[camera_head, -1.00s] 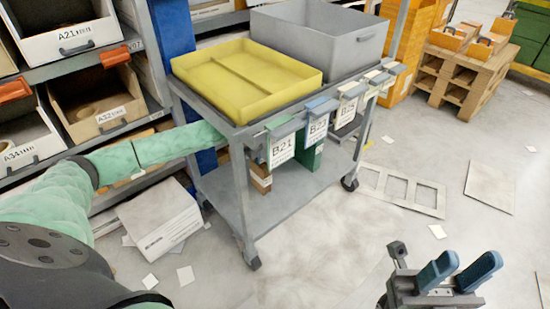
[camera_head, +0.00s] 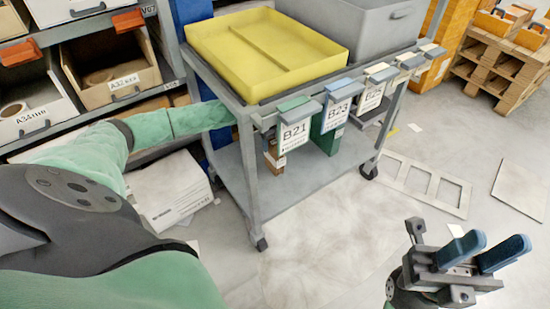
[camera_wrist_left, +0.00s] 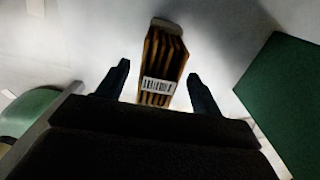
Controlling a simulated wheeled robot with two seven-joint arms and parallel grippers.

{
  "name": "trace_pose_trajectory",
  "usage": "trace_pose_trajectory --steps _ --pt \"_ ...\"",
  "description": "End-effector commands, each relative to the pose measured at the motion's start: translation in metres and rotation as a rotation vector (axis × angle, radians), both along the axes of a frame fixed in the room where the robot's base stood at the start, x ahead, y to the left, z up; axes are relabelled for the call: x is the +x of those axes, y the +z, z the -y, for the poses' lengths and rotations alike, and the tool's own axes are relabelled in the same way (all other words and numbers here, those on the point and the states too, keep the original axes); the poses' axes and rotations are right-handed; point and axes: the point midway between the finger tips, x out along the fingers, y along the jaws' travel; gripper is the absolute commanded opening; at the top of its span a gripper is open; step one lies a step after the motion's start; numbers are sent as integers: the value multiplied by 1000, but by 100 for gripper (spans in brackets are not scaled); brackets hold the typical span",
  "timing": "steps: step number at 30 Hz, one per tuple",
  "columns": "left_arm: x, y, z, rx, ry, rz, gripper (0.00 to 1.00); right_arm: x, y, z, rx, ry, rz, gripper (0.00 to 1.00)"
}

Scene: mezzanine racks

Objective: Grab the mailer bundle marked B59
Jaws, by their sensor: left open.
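No label reading B59 is legible. Hanging tags on the cart's edge read B21 (camera_head: 294,133) and B23 (camera_head: 337,110); further tags to the right are too small or angled to read surely. A brown bundle (camera_head: 275,152) hangs below B21 and a green one (camera_head: 329,138) below B23. My left arm reaches behind the cart's near leg, hiding the left gripper in the head view. In the left wrist view, my left gripper (camera_wrist_left: 158,70) is open, with a brown bundle (camera_wrist_left: 163,60) bearing a barcode label ahead between its fingers. My right gripper (camera_head: 500,240) is open and empty.
The grey cart (camera_head: 232,172) carries a yellow tray (camera_head: 250,35) and a grey bin (camera_head: 370,25). Shelving with bins (camera_head: 110,75) stands at left. A white box (camera_head: 172,190) and a flat frame (camera_head: 425,185) lie on the floor. A green block (camera_wrist_left: 285,100) is right in the wrist view.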

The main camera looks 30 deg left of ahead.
Motion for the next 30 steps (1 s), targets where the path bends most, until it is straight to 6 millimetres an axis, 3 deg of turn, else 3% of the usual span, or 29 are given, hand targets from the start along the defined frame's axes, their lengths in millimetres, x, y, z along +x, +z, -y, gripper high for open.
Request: trace_pose_trajectory --steps 3,11,18,21,30 --pt "0 -15 0 -1 1 -1 66 1 -2 -1 4 10 3 36" --pt "0 -18 0 -1 0 0 66 0 -1 -2 6 16 3 36" --pt "-1 -18 0 -1 0 0 19 0 -1 -2 6 15 3 36" --pt "-1 -17 0 -1 0 0 4 0 -1 -2 6 14 3 36" --pt "0 -13 0 0 0 0 4 0 0 -1 5 11 4 36"
